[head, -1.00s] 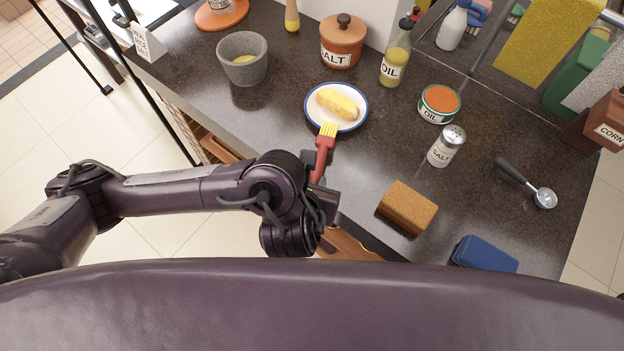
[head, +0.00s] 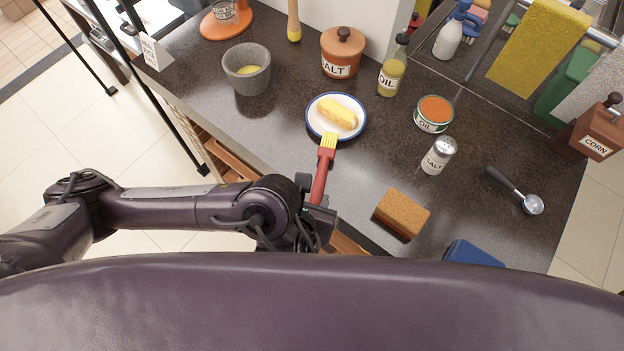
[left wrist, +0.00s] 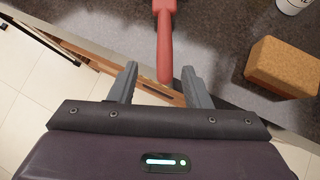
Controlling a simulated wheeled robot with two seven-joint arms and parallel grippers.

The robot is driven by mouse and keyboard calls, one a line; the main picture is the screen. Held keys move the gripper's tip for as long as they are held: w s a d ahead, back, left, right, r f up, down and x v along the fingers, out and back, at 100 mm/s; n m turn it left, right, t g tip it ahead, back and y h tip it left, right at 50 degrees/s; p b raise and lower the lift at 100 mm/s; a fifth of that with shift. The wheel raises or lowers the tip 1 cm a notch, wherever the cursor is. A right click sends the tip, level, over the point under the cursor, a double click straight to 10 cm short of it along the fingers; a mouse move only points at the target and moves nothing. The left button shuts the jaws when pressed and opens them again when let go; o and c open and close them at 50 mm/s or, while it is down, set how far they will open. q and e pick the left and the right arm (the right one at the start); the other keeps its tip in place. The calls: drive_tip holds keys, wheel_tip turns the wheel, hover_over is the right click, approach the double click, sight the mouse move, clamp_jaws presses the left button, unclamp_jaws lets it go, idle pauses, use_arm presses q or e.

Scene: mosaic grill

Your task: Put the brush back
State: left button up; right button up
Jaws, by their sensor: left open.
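The brush (head: 321,178) has a red handle and pale yellow bristles. Its bristle end is at the near rim of a blue-rimmed white plate (head: 313,126), and its handle points toward my left gripper (head: 317,197). In the left wrist view the red handle (left wrist: 165,38) comes in from the top, its tip reaching past the counter edge to between my left fingertips (left wrist: 160,72). The two fingers are apart, with visible gaps on both sides of the handle. The bristles are out of the wrist view. My right gripper is not in view.
A grey bowl (head: 248,82) with something yellow inside stands left of the plate. An oil bottle (head: 392,75), an open can (head: 433,115), a salt shaker (head: 438,156) and a brown sponge (head: 402,213) are to the right. A yellow food piece lies on the plate.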

use_arm(q)
drive_tip(key=p+v, duration=0.4)
drive_tip(key=v, duration=0.3)
idle(1.1)
drive_tip(key=shift+s, duration=0.1)
